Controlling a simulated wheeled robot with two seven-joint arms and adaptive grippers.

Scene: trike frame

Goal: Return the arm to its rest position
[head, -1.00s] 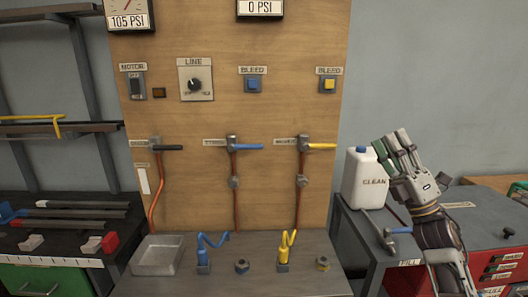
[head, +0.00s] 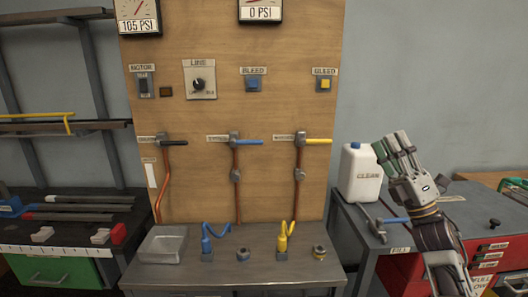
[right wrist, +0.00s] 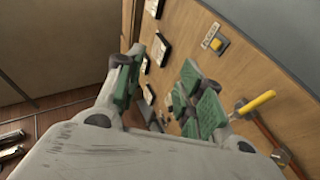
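My right gripper (head: 396,152) is raised at the right of the head view, its fingers pointing up and left. It appears in front of the right bench, overlapping the edge of the white CLEAN jug (head: 360,178). In the right wrist view its green-padded fingers (right wrist: 160,95) are spread apart with nothing between them. Beyond them, that view shows the wooden panel, tilted, with a yellow-handled valve (right wrist: 256,103). My left gripper does not show in the head view.
The wooden panel (head: 275,110) carries gauges, switches and valves. A blue-handled tool (head: 385,220) lies on the right bench. A rack and parts stand left.

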